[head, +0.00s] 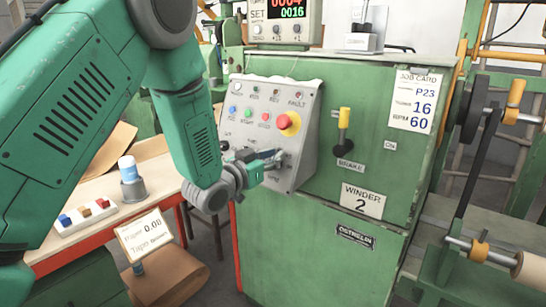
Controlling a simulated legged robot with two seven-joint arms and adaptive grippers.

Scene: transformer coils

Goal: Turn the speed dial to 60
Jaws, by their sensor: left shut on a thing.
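The grey control panel (303,130) is on the front of the green winder cabinet. My left gripper (276,162) reaches its lower part from the left and is shut on the speed dial. The gripper fingers hide most of the dial, so its pointer and scale cannot be read. The job card (410,100) at the cabinet's upper right shows P23, 16 and 60. My right gripper is not in view.
A red emergency button (285,121) on a yellow base and several small coloured buttons sit above the gripper. A yellow-handled brake lever (344,118) stands to the right. A counter display (287,14) tops the cabinet. A side bench (110,215) holds small blocks and a cup.

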